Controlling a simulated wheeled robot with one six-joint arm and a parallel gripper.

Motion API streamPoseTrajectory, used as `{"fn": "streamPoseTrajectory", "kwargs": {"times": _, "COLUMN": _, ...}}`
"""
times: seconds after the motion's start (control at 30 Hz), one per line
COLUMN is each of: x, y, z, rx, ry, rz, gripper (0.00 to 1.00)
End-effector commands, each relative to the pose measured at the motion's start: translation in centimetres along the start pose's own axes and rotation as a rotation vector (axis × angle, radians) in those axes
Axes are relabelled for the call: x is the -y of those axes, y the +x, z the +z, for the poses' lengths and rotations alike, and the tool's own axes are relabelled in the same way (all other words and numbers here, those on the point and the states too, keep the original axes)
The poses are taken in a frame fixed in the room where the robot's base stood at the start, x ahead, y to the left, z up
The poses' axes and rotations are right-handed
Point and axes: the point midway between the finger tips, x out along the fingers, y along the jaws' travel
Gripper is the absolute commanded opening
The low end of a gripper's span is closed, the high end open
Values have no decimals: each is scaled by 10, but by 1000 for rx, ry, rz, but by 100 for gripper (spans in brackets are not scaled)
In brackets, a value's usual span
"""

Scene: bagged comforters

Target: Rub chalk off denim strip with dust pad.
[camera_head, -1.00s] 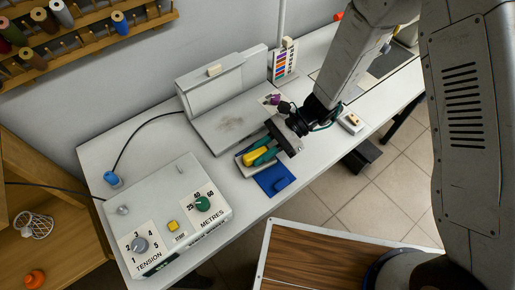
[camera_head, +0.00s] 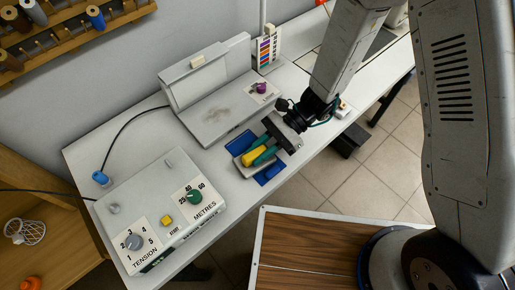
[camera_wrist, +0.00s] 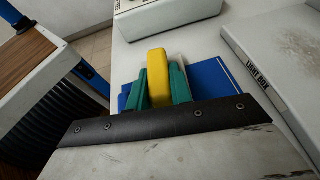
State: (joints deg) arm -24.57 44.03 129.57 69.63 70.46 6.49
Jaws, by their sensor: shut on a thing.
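My gripper (camera_head: 257,153), with teal fingers, is shut on the yellow grip of the dust pad (camera_head: 249,159). The yellow grip (camera_wrist: 158,65) stands between the fingers in the wrist view. A pale base shows under it and rests over the middle of the blue denim strip (camera_head: 270,174). Blue shows on both sides of the pad, and the strip also shows in the wrist view (camera_wrist: 222,80). The strip lies flat on the white bench. I cannot make out any chalk marks; the part under the pad is hidden.
A measuring machine (camera_head: 160,215) with dials stands to the left. The bench's front edge (camera_head: 228,221) is close by.

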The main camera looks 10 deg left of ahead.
Motion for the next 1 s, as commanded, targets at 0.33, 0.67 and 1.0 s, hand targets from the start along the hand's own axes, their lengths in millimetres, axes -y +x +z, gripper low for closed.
{"fn": "streamPoseTrajectory", "kwargs": {"times": 0.33, "x": 19, "y": 2, "z": 0, "rx": -6, "ry": 0, "rz": -2, "gripper": 0}}
{"fn": "streamPoseTrajectory", "kwargs": {"times": 0.67, "x": 35, "y": 4, "z": 1, "rx": -6, "ry": -1, "rz": -3, "gripper": 0}}
{"fn": "streamPoseTrajectory", "kwargs": {"times": 1.0, "x": 47, "y": 5, "z": 2, "rx": -5, "ry": 0, "rz": -3, "gripper": 0}}
